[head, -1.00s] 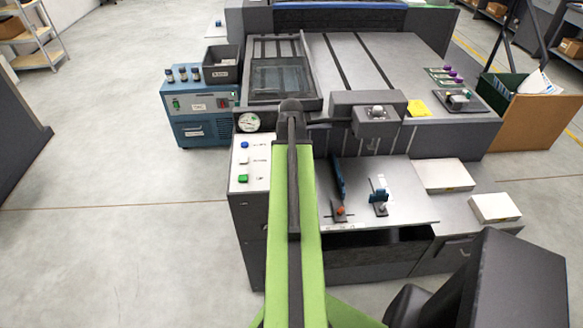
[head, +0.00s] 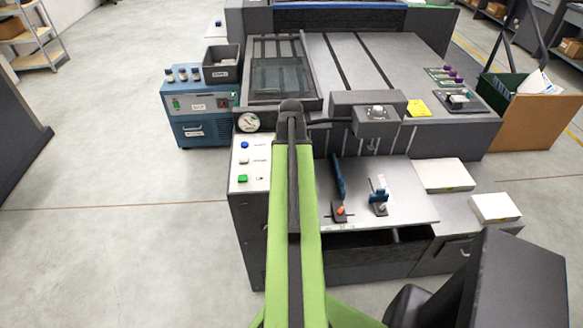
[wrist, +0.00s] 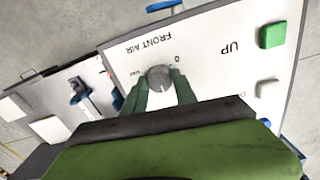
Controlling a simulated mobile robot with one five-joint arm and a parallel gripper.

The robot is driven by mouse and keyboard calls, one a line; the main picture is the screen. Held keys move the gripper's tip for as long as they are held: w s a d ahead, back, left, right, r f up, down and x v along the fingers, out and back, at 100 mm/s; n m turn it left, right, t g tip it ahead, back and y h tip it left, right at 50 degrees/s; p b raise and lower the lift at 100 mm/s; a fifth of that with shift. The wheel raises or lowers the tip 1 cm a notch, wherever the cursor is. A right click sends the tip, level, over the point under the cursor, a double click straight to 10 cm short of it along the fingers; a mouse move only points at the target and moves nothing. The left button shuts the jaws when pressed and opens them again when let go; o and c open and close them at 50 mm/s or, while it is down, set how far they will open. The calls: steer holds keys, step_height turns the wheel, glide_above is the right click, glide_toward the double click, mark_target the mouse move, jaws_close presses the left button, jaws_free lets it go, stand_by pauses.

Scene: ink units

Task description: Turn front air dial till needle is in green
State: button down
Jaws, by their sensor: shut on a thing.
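The front air dial (wrist: 160,78) is a round grey knob on a white panel, beside the words FRONT AIR in the wrist view. My gripper (wrist: 160,88) has its two green fingers shut on the dial, one on each side. In the head view my arm hides the dial and the gripper. The round white gauge (head: 248,122) stands at the back left corner of the panel in the head view. Its needle and green zone are too small to read surely.
The white panel (head: 240,183) holds blue, white and green buttons; the green button (wrist: 272,35) lies near the dial. A blue unit (head: 195,110) with bottles and a grey bin stands at back left. White paper stacks (head: 445,175) lie at right.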

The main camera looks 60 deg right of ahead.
steer(key=m, duration=0.4)
steer(key=shift+a+m, duration=0.15)
steer(key=shift+m, duration=0.25)
stand_by(0.4)
steer(key=c, duration=1)
jaws_free()
steer(key=shift+w, duration=0.1)
step_height(320, 180, up, 17)
steer(key=p, duration=1.7)
steer(key=shift+r, duration=0.15)
